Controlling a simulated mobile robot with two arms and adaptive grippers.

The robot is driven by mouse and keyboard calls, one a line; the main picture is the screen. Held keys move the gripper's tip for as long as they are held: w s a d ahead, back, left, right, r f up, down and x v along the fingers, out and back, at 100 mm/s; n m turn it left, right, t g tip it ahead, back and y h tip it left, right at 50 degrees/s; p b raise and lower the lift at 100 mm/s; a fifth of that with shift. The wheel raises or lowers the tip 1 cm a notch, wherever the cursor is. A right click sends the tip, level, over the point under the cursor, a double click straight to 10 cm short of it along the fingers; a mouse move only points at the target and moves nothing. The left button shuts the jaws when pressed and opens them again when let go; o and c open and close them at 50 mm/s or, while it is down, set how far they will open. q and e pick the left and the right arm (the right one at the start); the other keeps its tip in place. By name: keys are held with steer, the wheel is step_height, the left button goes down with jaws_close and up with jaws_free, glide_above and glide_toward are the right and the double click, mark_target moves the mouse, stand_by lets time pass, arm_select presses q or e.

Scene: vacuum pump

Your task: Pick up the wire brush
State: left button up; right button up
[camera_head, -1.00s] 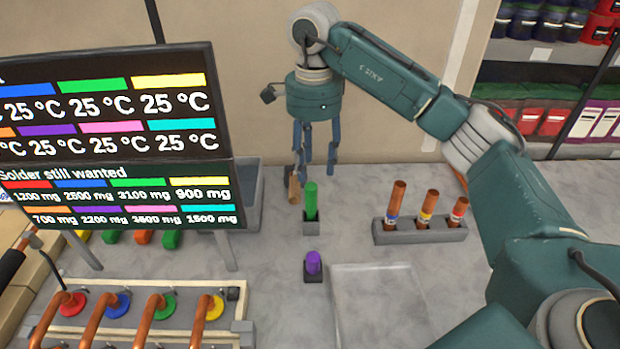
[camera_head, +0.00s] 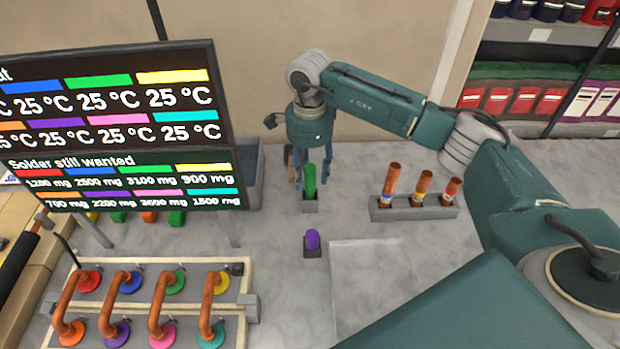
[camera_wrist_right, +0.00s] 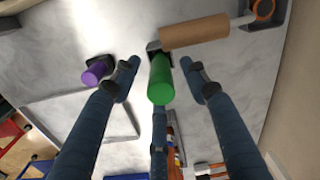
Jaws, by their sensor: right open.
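A green handle (camera_head: 310,180) stands upright in a small grey holder (camera_head: 311,206) on the worktop; it may be the wire brush, but no bristles show. A purple knob (camera_head: 313,238) sits in another small holder in front of it. My right gripper (camera_head: 311,170) is open, just behind and above the green handle in the head view. In the right wrist view, the green handle (camera_wrist_right: 162,82) lies between my spread, empty fingers. A brown cylinder (camera_wrist_right: 195,31) lies just beyond it. My left gripper is out of view.
A rack (camera_head: 415,207) with several copper tubes stands to the right. A flat pale tray (camera_head: 378,290) lies in front. A display screen (camera_head: 110,120) and a board with copper pipes (camera_head: 140,300) are on the left. A grey bin (camera_head: 250,180) stands left of the gripper.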

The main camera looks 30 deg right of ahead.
steer(key=shift+f, duration=0.15)
steer(key=shift+c, duration=0.8)
jaws_close()
